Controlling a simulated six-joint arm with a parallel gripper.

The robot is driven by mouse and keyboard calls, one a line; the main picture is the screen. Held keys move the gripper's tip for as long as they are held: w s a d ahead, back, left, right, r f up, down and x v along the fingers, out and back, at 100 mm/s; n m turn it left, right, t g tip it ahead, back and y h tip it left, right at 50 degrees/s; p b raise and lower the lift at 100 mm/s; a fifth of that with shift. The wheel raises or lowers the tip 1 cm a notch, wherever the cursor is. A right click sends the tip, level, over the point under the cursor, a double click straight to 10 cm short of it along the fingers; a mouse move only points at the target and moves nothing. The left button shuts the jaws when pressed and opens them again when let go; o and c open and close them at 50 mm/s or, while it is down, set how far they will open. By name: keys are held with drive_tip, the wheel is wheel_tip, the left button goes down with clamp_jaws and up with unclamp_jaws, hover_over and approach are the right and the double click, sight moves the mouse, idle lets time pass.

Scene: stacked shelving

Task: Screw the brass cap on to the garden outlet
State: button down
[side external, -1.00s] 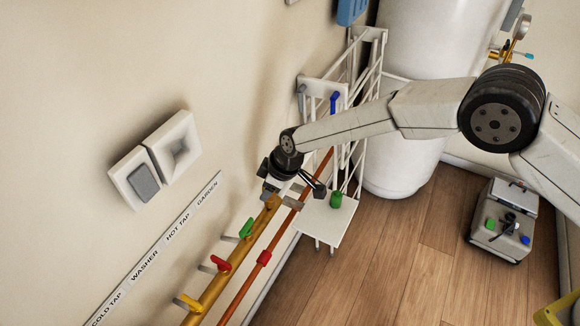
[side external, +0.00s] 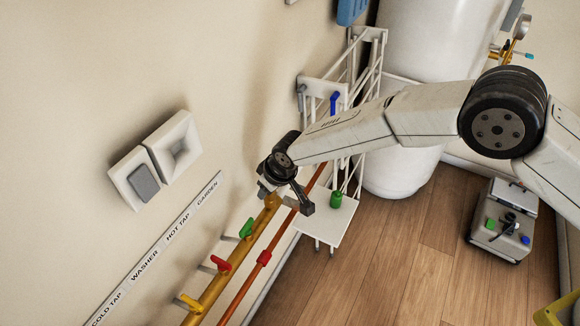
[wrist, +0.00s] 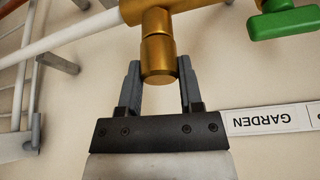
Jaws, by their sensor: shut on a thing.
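The brass cap (wrist: 159,66) is a short golden cylinder at the end of the garden outlet (wrist: 156,20), a stub on the brass pipe. The cap appears in line with the stub and touching it; how far it is threaded on I cannot tell. My gripper (wrist: 160,74) has one grey finger on each side of the cap and is shut on it. In the side view my gripper (side external: 268,190) is at the upper end of the brass pipe (side external: 215,290), where my wrist hides the cap.
A green valve handle (wrist: 290,22) sits beside the outlet, with red (side external: 221,263) and yellow (side external: 190,303) ones further down. A copper pipe (side external: 250,275) runs parallel. A white rack (side external: 327,228) holding a green item (side external: 336,200) stands close to my wrist.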

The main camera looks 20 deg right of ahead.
drive_tip(key=shift+w+a+r+m, duration=0.2)
drive_tip(key=shift+r+m, duration=0.05)
drive_tip(key=shift+m, duration=0.15)
drive_tip(key=shift+m+t+h, duration=0.4)
drive_tip(key=shift+m+h, duration=0.2)
drive_tip(key=shift+m, duration=1)
drive_tip(key=c, duration=0.5)
unclamp_jaws()
drive_tip(key=shift+d+f, duration=0.1)
drive_tip(key=shift+s+f, duration=0.1)
drive_tip(key=shift+n+g+y, duration=0.4)
drive_tip(key=shift+n+y, duration=0.2)
drive_tip(key=shift+n, duration=1.4)
